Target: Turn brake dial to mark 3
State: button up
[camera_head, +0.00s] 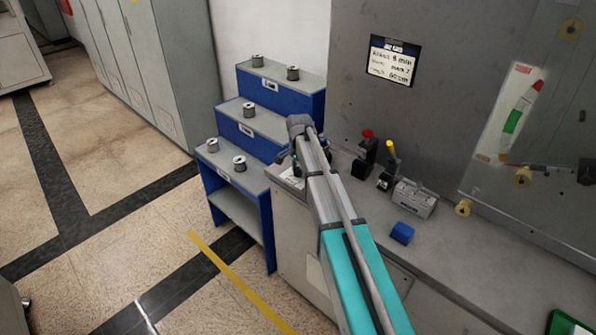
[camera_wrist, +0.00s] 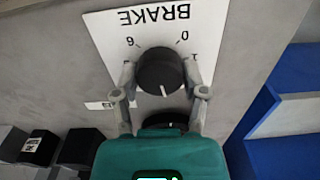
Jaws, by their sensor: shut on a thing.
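The brake dial (camera_wrist: 160,72) is a round black knob with a white pointer line, in the upper middle of the wrist view. It sits on a white plate (camera_wrist: 108,36) lettered BRAKE, which appears upside down. A 0 shows at the dial's upper right, a 6 at its upper left, and part of a 1 at its right. The pointer line faces the bottom of the picture, where any numbers are hidden. My gripper (camera_wrist: 160,77) is shut on the dial, one finger on each side. In the head view my arm hides the dial.
A blue stepped rack (camera_head: 240,187) with several metal spools stands left of the grey bench (camera_head: 460,240). On the bench are a red-knobbed lever (camera_head: 366,148), a yellow-knobbed lever (camera_head: 389,160), a grey box (camera_head: 413,198) and a blue block (camera_head: 402,233). A sign (camera_head: 393,60) hangs behind.

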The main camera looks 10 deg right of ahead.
jog(key=shift+s+m, duration=0.2)
jog(key=shift+m, duration=0.5)
jog(key=o, duration=1.1)
jog(key=shift+w, duration=0.1)
jog(key=shift+o, duration=0.2)
jog(key=shift+r, duration=0.15)
